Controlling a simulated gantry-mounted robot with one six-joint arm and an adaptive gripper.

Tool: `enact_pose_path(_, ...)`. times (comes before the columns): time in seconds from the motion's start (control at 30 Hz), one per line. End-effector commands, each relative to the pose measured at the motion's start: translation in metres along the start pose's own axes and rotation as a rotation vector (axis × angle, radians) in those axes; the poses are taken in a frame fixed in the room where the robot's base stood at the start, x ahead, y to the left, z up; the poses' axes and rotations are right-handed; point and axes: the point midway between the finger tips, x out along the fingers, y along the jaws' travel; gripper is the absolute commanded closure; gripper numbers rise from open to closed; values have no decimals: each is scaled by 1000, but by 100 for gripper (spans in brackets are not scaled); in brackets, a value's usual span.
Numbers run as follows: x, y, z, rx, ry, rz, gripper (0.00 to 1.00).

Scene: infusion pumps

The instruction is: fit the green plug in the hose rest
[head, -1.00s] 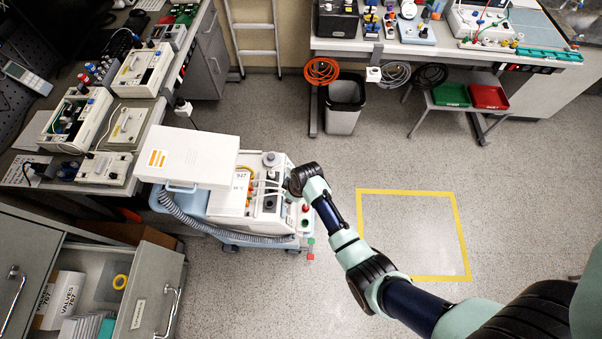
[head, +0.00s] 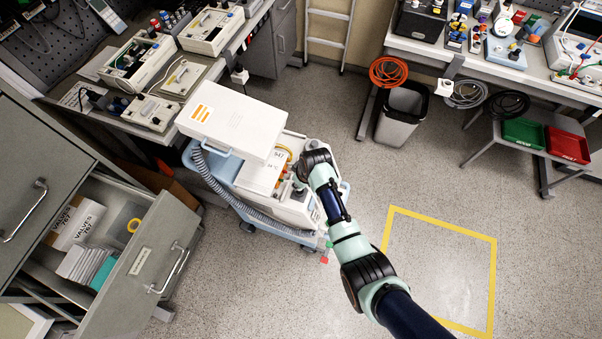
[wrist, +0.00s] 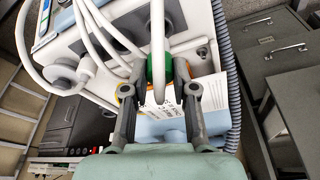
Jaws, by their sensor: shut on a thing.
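The green plug (wrist: 156,67) shows in the wrist view between the fingertips of my gripper (wrist: 160,72), which is shut on it. A white hose (wrist: 157,30) runs from the plug towards the top of the picture. The plug is in front of the white machine on the cart (head: 297,208). I cannot make out the hose rest for certain, nor whether the plug touches it. In the head view my wrist covers the gripper and the plug.
Several white hoses (wrist: 95,35) loop close to my left finger. A grey round port (wrist: 62,76) sticks out of the machine. A corrugated grey hose (head: 228,198) runs along the cart.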

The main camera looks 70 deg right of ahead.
Motion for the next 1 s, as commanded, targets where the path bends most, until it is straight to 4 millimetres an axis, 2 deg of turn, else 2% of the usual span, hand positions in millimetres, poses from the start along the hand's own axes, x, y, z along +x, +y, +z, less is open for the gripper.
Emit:
enact_pose_path(0.1, 8, 0, 2, 0, 0, 0, 100)
enact_pose_path(0.57, 10, 0, 3, 0, 0, 0, 100)
enact_pose_path(1.0, 20, 0, 6, 0, 0, 0, 100)
